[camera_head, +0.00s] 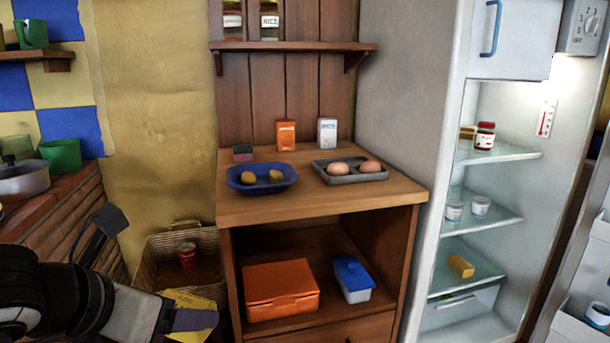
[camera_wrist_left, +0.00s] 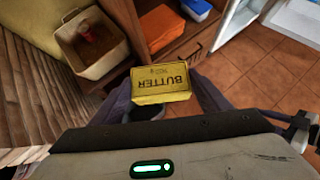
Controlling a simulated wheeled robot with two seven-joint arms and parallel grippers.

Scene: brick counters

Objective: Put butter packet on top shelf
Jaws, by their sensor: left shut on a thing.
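The yellow butter packet (camera_wrist_left: 162,82) is held between the fingers of my left gripper (camera_wrist_left: 166,92) in the left wrist view, its "BUTTER" label upside down in that picture. In the head view the butter packet (camera_head: 190,299) shows partly behind my left gripper (camera_head: 192,319) at the lower left, in front of the wooden cabinet. The open fridge (camera_head: 408,120) stands at the right. Its top glass shelf (camera_head: 510,155) bears a red jar (camera_head: 485,136) and a small yellowish item (camera_head: 467,132). My right gripper is not in view.
A middle fridge shelf (camera_head: 498,217) bears two small cups; a lower shelf (camera_head: 440,286) bears a yellow block (camera_head: 461,266). The wooden cabinet (camera_head: 400,192), with a blue bowl (camera_head: 240,183) and egg tray (camera_head: 345,180), stands between my gripper and the fridge. A basket (camera_head: 150,264) is nearby.

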